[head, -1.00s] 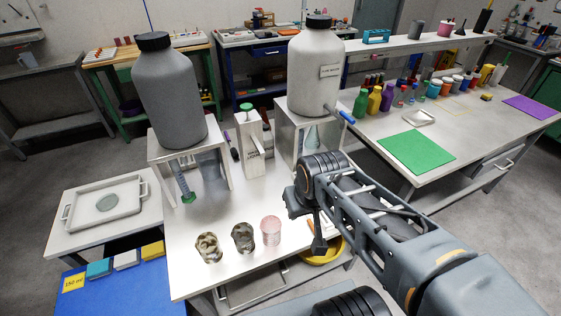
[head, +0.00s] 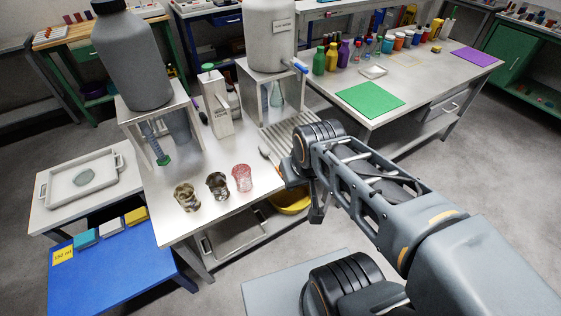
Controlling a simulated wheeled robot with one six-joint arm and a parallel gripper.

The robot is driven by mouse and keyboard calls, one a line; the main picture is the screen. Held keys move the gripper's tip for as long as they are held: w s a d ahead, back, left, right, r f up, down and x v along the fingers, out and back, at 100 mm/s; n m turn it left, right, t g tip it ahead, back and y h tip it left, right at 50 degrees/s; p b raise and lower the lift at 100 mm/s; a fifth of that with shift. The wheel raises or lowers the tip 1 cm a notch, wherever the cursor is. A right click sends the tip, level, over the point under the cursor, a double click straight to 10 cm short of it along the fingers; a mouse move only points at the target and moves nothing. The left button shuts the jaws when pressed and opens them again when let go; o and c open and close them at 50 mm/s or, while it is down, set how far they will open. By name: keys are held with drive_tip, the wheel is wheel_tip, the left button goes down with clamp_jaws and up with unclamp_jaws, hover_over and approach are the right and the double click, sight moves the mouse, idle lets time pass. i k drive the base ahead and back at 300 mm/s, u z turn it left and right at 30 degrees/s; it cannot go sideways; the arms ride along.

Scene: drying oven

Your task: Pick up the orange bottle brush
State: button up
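I cannot make out an orange bottle brush for certain. A small pale object (head: 265,153) lies at the left edge of the ribbed rack (head: 280,137), partly beside my arm; its kind is unclear. A thin purple-handled item (head: 203,117) stands behind the grey box-shaped holder (head: 216,103). My gripper (head: 317,212) points down at the right edge of the white bench (head: 205,228), in front of the rack. Its fingers are dark and small here, so I cannot tell open from shut. My arm hides part of the rack.
Three beakers, brownish (head: 186,197), dark (head: 217,186) and pink (head: 242,178), stand near the bench's front. Large grey containers on stands are behind. A yellow basin (head: 290,200) sits below the bench. A side table with a green mat (head: 370,99) is at right.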

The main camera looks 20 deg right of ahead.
sight(265, 150)
drive_tip(key=z, duration=0.1)
drive_tip(key=i, duration=0.5)
drive_tip(key=z, duration=0.15)
drive_tip(key=k, duration=0.45)
drive_tip(key=u, duration=1.35)
drive_tip(key=i, duration=0.6)
drive_tip(key=z, duration=0.05)
